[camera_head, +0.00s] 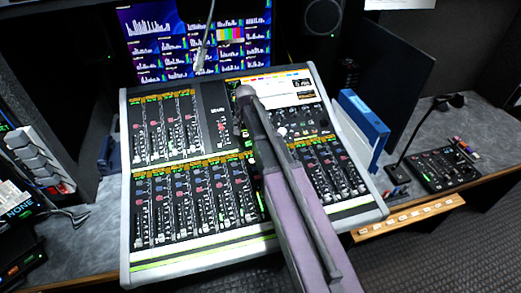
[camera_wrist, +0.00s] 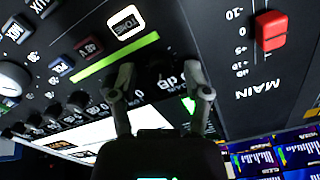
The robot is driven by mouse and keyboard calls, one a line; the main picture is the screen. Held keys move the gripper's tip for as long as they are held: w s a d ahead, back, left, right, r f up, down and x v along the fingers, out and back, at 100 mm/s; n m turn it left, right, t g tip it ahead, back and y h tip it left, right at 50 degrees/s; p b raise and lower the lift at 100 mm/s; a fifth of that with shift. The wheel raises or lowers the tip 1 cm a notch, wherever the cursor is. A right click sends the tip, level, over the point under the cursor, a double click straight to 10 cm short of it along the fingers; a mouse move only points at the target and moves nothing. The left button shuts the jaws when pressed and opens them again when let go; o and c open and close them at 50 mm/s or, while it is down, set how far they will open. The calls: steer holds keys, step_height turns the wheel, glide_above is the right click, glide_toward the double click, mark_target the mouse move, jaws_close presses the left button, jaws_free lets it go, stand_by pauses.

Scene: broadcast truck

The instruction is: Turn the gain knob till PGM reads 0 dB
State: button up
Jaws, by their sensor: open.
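The mixing console (camera_head: 128,200) fills the middle of the head view. My arm reaches over it and hides part of its right-hand controls. In the wrist view, my gripper (camera_wrist: 160,80) is open above the panel, its two fingers apart. A dark shape shows between the fingertips; I cannot tell whether it is the gain knob or whether the fingers touch it. White lettering that looks like "0 dB" (camera_wrist: 177,82) lies by the right finger, partly covered. The console's screen (camera_head: 290,88) is lit, but a PGM reading is too small to read.
In the wrist view, a red fader cap (camera_wrist: 271,30) stands by the MAIN scale, and a lit TONE button (camera_wrist: 126,23) and several dark knobs (camera_wrist: 76,100) are close by. Monitors (camera_head: 160,35) rise behind the console. A blue box (camera_head: 363,122) stands at its right.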

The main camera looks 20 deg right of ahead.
steer(key=n, duration=0.5)
steer(key=p+v, duration=1.3)
steer(key=v, duration=0.1)
steer(key=s+f+g+b, duration=0.1)
steer(key=s+g, duration=0.3)
steer(key=s, duration=1.9)
steer(key=shift+s+f+g, duration=0.2)
steer(key=shift+f+g, duration=0.1)
steer(key=shift+f, duration=0.4)
steer(key=shift+s, duration=0.1)
steer(key=shift+s, duration=0.15)
stand_by(2.2)
